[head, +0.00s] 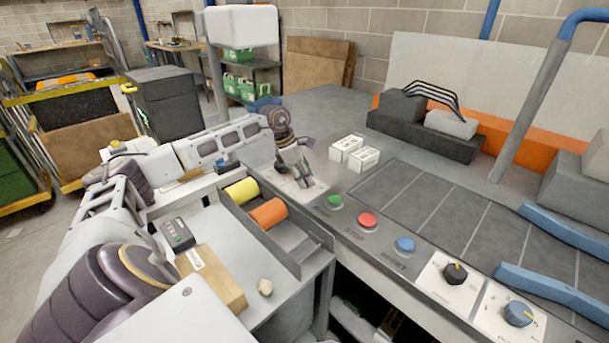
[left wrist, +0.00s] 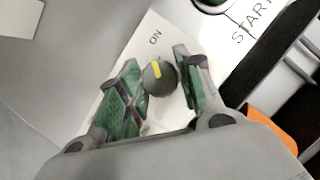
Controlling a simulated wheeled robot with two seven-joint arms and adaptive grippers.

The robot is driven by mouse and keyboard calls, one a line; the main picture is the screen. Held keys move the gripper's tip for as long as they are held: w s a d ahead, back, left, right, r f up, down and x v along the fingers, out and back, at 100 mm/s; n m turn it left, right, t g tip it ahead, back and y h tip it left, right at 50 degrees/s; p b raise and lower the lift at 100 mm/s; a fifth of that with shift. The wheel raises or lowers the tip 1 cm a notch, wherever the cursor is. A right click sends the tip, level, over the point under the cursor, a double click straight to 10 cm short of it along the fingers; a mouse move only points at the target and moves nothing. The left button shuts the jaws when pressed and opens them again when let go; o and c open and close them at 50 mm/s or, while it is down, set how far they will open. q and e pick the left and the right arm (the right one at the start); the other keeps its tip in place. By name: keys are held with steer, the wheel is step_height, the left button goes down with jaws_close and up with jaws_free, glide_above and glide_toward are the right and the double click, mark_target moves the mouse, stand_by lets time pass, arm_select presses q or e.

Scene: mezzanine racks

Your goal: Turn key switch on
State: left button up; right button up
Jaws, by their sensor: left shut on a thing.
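The key switch (left wrist: 160,78) is a dark round knob with a yellow line on its face, on a white plate (left wrist: 112,98) marked ON. The yellow line is on the side of the knob that faces the ON label (left wrist: 155,37). My left gripper (left wrist: 154,58) has its green-padded fingers on both sides of the knob and is shut on it. In the head view my left gripper (head: 301,180) points down at the plate (head: 317,188) on the grey console and hides the knob. My right gripper is not in view.
On the console are green (head: 335,202), red (head: 367,220) and blue (head: 404,246) buttons, two rotary knobs (head: 455,272) (head: 518,313) and white boxes (head: 363,158). A metal tray (head: 300,243) holds yellow and orange cylinders beside my left arm. Blue rails (head: 550,284) lie at the right.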

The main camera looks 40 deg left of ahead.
arm_select(q)
steer(key=shift+m+h, duration=0.3)
steer(key=shift+m, duration=0.4)
steer(key=o, duration=1)
steer(key=shift+r, duration=0.1)
steer(key=shift+v, duration=5.9)
steer(key=shift+w, duration=0.15)
